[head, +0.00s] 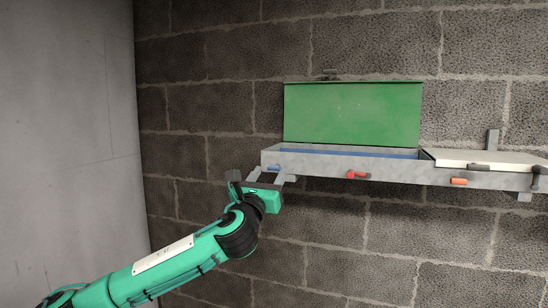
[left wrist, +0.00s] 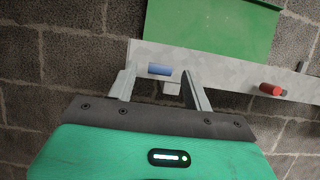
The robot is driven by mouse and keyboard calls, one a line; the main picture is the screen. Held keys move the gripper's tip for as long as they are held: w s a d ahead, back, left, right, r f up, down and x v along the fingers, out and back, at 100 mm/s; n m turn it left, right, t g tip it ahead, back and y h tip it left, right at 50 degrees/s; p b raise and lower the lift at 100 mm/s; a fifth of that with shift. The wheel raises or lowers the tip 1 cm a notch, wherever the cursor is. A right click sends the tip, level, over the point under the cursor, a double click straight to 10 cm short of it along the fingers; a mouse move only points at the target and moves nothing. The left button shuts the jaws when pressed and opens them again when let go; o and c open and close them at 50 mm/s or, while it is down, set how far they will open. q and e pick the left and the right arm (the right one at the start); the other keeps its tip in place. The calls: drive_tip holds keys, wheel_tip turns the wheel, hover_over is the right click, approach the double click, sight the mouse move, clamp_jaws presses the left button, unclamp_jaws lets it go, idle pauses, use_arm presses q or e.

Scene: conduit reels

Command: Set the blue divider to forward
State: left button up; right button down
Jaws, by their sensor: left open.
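A long grey trough (head: 320,164) is fixed to the wall, with a blue strip (head: 350,152) along its inside. A short blue handle (head: 275,168) sticks out of its front near the left end. Whether this handle belongs to the blue divider I cannot tell. My left gripper (head: 268,176) is open at the trough's left end. In the left wrist view the blue handle (left wrist: 160,70) lies between the two spread fingers (left wrist: 161,84), nearer the left one. The fingers are not closed on it. My right gripper is out of view.
A green lid (head: 352,114) stands open over the trough's left part. A white lid (head: 490,158) lies shut on the right part. A red handle (head: 357,174), an orange handle (head: 459,181) and a black one (head: 538,171) stick out along the front. Below the trough is bare block wall.

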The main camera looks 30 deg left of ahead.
sight(273, 168)
use_arm(q)
drive_tip(key=shift+p+x, duration=0.75)
drive_tip(key=shift+x, duration=1.45)
clamp_jaws()
